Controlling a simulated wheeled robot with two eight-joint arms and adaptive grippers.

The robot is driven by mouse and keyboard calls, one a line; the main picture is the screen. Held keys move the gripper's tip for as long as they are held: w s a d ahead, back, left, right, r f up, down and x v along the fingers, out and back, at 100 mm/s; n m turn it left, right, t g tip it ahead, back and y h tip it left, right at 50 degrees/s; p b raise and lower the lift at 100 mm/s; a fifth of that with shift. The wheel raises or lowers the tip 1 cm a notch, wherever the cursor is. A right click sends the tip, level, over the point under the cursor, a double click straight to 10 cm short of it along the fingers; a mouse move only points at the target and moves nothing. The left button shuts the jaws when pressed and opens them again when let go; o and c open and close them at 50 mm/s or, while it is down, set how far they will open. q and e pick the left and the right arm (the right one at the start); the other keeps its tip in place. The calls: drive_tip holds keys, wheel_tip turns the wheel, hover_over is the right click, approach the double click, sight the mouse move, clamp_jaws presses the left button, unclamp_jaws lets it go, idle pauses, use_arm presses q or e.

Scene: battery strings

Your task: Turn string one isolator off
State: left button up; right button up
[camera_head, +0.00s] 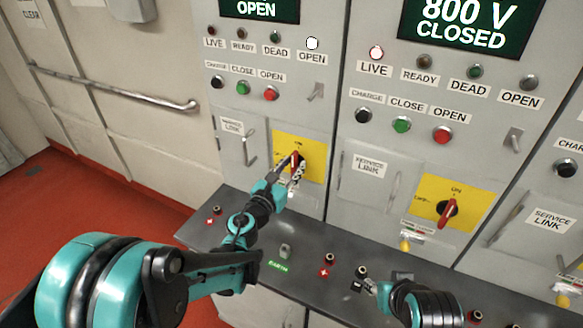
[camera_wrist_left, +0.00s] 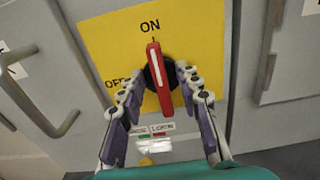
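A red isolator handle (camera_wrist_left: 160,82) sits on a yellow plate (camera_wrist_left: 105,38) and points up toward ON, slightly tilted. The OFF label is at its left, partly covered. In the head view this yellow plate (camera_head: 316,146) is on the left cabinet, whose screen reads OPEN. My left gripper (camera_wrist_left: 160,75) is open, with one finger on each side of the handle and gaps visible between them. In the head view the left gripper (camera_head: 294,172) covers part of the handle. My right gripper (camera_head: 372,287) is low over the shelf; its fingers are too small to judge.
The middle cabinet has a screen (camera_head: 464,26) reading 800 V CLOSED and its own red isolator handle (camera_head: 448,209). A grey shelf (camera_head: 309,237) with terminals runs below the cabinets. A service link handle (camera_wrist_left: 38,100) is left of the yellow plate.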

use_arm(q)
clamp_jaws()
drive_tip(key=shift+n, duration=0.4)
drive_tip(key=n+b, duration=0.1)
drive_tip(key=n, duration=0.4)
drive_tip(key=n+b, duration=0.1)
drive_tip(key=n, duration=0.5)
drive_tip(key=a+f+n+b, duration=0.1)
drive_tip(key=n, duration=0.5)
drive_tip(key=shift+w, duration=0.15)
idle(0.4)
